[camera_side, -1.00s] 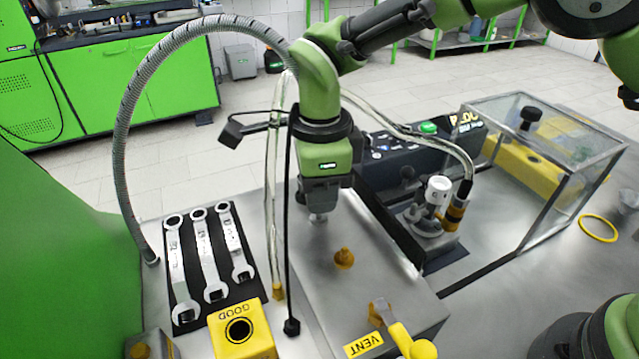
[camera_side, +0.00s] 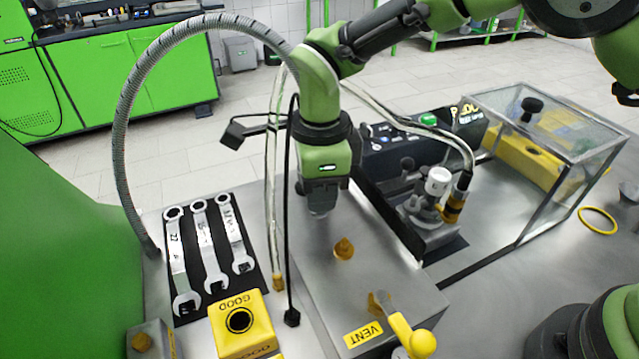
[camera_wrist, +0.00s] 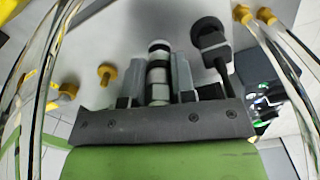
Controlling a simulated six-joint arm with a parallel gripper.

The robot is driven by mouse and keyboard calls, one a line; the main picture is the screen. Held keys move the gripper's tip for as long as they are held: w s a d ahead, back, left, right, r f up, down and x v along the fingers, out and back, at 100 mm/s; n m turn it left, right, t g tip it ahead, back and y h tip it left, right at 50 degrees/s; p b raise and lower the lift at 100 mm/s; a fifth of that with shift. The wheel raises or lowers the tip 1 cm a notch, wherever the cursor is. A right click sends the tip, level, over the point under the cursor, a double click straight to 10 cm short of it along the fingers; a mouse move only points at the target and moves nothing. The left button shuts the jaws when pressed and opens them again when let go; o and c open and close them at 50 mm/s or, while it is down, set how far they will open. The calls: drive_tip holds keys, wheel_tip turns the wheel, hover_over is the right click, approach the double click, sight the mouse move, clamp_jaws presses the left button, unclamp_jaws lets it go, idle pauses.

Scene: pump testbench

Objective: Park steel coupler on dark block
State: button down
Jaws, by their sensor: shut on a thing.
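My gripper (camera_side: 320,212) points down above the steel cabinet top, behind the brass fitting (camera_side: 344,248). In the wrist view, my gripper (camera_wrist: 158,75) is shut on the steel coupler (camera_wrist: 158,68), a banded metal and black cylinder held between the two grey fingers. In the side view the fingers largely hide the coupler. A dark block (camera_side: 446,246) sits to the right of the cabinet top, under a round metal fixture with a white cap (camera_side: 438,180); I cannot tell if this is the task's block. My gripper is apart from it, to its left.
A black cable (camera_side: 288,240) and clear tubes hang just left of my gripper. Wrenches (camera_side: 205,250) lie on a black mat at left. The yellow GOOD block (camera_side: 241,338) and yellow VENT handle (camera_side: 408,340) stand in front. A clear box (camera_side: 555,150) stands at right.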

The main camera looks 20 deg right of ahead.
drive_tip(key=shift+f, duration=0.45)
idle(0.5)
drive_tip(key=c, duration=0.9)
unclamp_jaws()
drive_tip(key=shift+o, duration=0.2)
drive_tip(key=shift+r, duration=3.5)
drive_tip(key=shift+r, duration=0.1)
